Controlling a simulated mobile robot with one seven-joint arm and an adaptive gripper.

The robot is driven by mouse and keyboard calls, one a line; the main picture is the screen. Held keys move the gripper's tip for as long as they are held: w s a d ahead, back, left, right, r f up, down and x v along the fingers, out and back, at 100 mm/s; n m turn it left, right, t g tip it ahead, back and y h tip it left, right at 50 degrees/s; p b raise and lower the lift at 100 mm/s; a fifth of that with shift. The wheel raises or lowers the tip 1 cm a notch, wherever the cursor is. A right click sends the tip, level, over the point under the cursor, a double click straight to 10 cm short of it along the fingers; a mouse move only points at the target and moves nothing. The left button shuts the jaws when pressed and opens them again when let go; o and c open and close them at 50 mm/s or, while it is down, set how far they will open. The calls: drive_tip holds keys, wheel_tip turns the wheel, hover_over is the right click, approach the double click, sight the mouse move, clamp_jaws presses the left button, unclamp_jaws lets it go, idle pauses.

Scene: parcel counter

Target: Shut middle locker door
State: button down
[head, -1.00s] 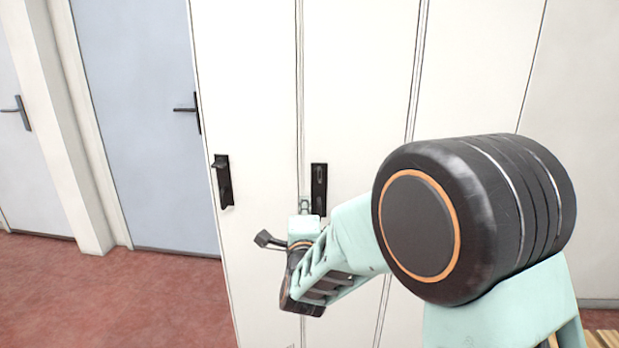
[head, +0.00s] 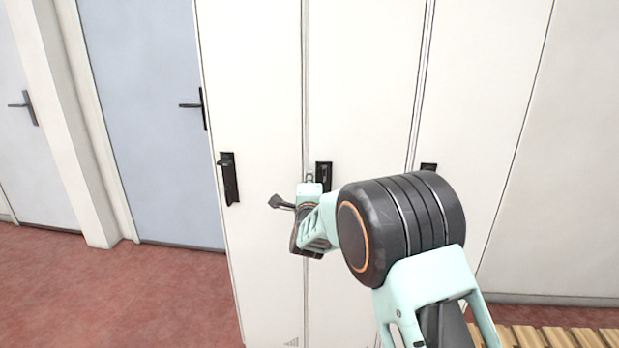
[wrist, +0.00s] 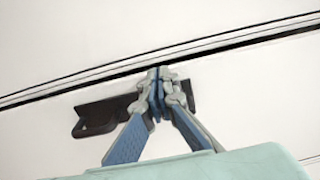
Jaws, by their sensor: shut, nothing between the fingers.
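The middle locker door (head: 365,80) is a tall white panel with a black handle (head: 324,172) near its left edge. It looks about flush with the doors on both sides; I cannot tell whether it is latched. My gripper (head: 309,179) is shut and empty, its tips at the door's left edge beside the handle. In the wrist view the shut fingertips (wrist: 158,76) are at the dark seam (wrist: 215,49), over part of the black handle (wrist: 92,118). I cannot tell whether they touch the door. My arm hides the lower right of the door.
The left locker door (head: 255,90) has a black handle (head: 229,178). The right locker door (head: 485,90) has a handle (head: 428,167) partly hidden by my arm. A slatted wooden bench (head: 560,338) stands at lower right. Red floor (head: 150,295) lies open at left.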

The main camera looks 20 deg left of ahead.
drive_tip(key=shift+w+a, duration=0.15)
drive_tip(key=shift+w, duration=0.1)
drive_tip(key=shift+f, duration=0.1)
drive_tip(key=shift+b+x, duration=1.1)
drive_tip(key=shift+b, duration=0.1)
